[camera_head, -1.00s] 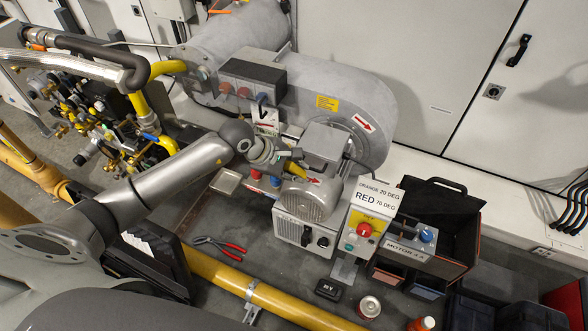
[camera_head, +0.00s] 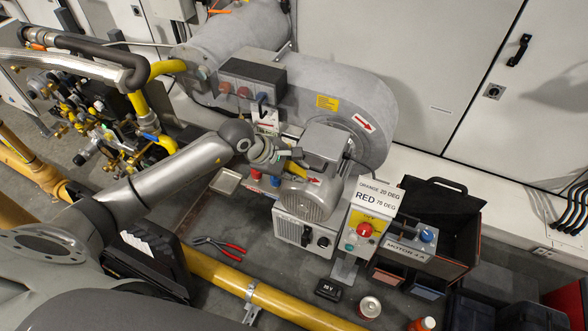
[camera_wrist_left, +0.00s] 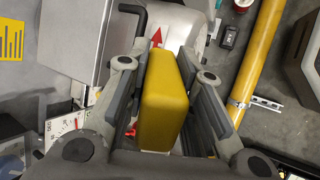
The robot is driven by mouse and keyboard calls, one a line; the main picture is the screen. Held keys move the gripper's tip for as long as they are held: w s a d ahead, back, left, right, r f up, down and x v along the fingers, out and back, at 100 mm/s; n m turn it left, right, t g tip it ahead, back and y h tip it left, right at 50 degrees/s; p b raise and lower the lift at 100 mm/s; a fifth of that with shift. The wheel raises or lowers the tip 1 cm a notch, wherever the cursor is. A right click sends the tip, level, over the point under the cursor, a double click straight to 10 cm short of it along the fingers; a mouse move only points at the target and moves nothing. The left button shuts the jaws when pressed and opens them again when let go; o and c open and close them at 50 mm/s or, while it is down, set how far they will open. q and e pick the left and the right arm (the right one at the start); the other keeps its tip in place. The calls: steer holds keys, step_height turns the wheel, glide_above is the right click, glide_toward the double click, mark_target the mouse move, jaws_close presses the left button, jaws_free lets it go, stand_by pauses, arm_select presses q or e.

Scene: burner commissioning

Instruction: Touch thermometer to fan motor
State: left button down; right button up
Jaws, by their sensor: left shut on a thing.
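My left gripper (camera_head: 284,163) is shut on a yellow block-shaped tool, the thermometer (camera_wrist_left: 165,100), gripped between both fingers in the left wrist view. In the head view a bit of its yellow body shows just above the grey fan motor (camera_head: 311,200). The motor sits at the front of the blower and has a red arrow mark on top. The motor also shows beyond the thermometer in the left wrist view (camera_wrist_left: 186,20). The thermometer's far end is hidden from me, so I cannot tell whether it touches the motor. My right gripper is not in view.
The grey blower housing (camera_head: 360,95) stands behind the motor. A sign box (camera_head: 370,205) with a red button stands to its right, beside an open black case (camera_head: 445,215). Red-handled pliers (camera_head: 220,247) lie on the floor. A yellow pipe (camera_head: 270,300) runs along the front.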

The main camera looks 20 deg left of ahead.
arm_select(q)
steer(key=shift+f, duration=0.1)
stand_by(0.4)
steer(key=shift+r+p, duration=1.4)
steer(key=shift+r, duration=1.2)
